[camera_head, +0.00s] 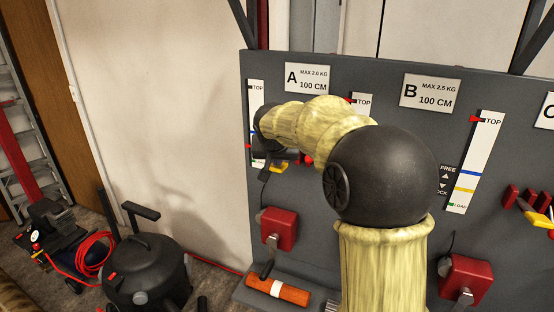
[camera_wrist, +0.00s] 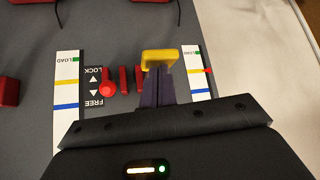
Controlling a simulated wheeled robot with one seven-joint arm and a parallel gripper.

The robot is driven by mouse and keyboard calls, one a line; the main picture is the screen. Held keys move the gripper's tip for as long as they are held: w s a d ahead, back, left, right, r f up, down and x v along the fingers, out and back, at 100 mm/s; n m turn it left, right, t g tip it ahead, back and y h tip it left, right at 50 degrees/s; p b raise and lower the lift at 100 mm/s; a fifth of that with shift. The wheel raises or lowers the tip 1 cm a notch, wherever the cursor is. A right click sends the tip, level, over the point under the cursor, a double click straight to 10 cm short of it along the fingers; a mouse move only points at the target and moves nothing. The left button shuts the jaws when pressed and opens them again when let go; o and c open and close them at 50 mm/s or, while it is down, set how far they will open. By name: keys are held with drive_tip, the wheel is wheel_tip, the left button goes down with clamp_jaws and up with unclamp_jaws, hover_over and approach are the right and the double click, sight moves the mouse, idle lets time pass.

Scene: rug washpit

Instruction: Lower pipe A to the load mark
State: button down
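Sign A (camera_head: 307,78) is on the grey panel. The scale to its left (camera_head: 256,120) has a red pointer (camera_head: 248,146) in its lower part. In the wrist view this pointer (camera_wrist: 208,70) is about level with the yellow mark, on the TOP side of the green LOAD mark (camera_wrist: 197,47). My gripper (camera_wrist: 157,75) is at the yellow handle (camera_wrist: 160,58), which also shows in the head view (camera_head: 279,168). The fingers look closed together on it. A red knob (camera_wrist: 107,88) is beside the LOCK/FREE plate (camera_wrist: 93,75). I cannot identify pipe A itself.
A red box with a crank (camera_head: 280,228) is below. An orange cylinder (camera_head: 278,290) lies on the ledge. The scale right of sign A (camera_head: 362,101) has its pointer at TOP. A black vacuum (camera_head: 145,265) and compressor (camera_head: 50,235) stand at left.

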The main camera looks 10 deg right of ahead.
sight(277, 171)
drive_tip(key=shift+f+b, duration=1.65)
drive_tip(key=shift+f, duration=0.4)
idle(1.7)
wheel_tip(277, 171, up, 7)
drive_tip(key=p, duration=0.5)
drive_tip(key=shift+r, duration=0.15)
drive_tip(key=p+v, duration=0.1)
drive_tip(key=v, duration=0.7)
drive_tip(key=shift+p, duration=0.4)
